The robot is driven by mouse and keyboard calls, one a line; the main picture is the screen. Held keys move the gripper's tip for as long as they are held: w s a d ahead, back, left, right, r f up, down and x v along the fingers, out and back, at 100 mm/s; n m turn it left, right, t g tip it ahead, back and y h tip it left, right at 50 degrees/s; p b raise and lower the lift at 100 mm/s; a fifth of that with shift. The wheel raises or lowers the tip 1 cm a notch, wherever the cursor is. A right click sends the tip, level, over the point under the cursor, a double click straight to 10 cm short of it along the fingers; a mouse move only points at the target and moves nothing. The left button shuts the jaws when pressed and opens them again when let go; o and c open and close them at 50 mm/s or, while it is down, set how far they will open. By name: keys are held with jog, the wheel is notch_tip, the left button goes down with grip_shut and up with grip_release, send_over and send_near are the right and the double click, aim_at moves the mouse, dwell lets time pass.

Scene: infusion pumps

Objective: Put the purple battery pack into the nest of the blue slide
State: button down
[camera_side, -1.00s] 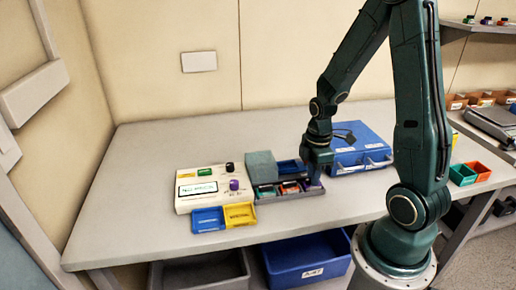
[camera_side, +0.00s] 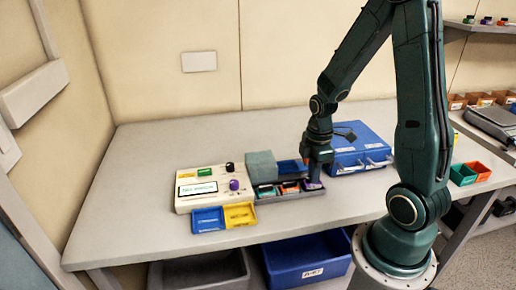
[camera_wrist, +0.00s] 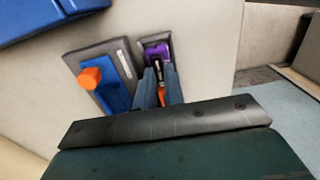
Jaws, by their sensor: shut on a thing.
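The purple battery pack (camera_side: 314,185) is at the right end of the dark tray (camera_side: 285,200) in the side view. In the wrist view its purple end (camera_wrist: 157,54) shows just past my fingertips. My gripper (camera_side: 313,175) points down at this end and is shut on the pack; the fingers (camera_wrist: 159,82) hide part of it. Whether it is clear of its slot cannot be told. The blue slide (camera_side: 208,220) sticks out at the front of the cream pump (camera_side: 185,208), left of the tray; its nest is too small to read clearly.
A yellow slide (camera_side: 240,215) sits right beside the blue one. An orange pack (camera_side: 290,188) shares the tray. A grey block (camera_side: 262,166) and a blue part (camera_side: 290,168) stand behind it. A blue case (camera_side: 360,155) is close behind my gripper. The table's left side is clear.

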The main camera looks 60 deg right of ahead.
jog(key=shift+r, duration=2.75)
jog(key=shift+w, duration=0.1)
jog(key=w+d+r, duration=0.2)
jog(key=w+r, duration=0.1)
jog(key=w, duration=0.6)
jog(key=shift+w+d, duration=0.25)
jog(key=shift+d, duration=0.15)
jog(key=shift+f, duration=0.2)
jog(key=shift+f, duration=2.4)
jog(key=shift+f, duration=0.9)
jog(key=c, duration=1.8)
grip_release()
jog(key=shift+r, duration=0.2)
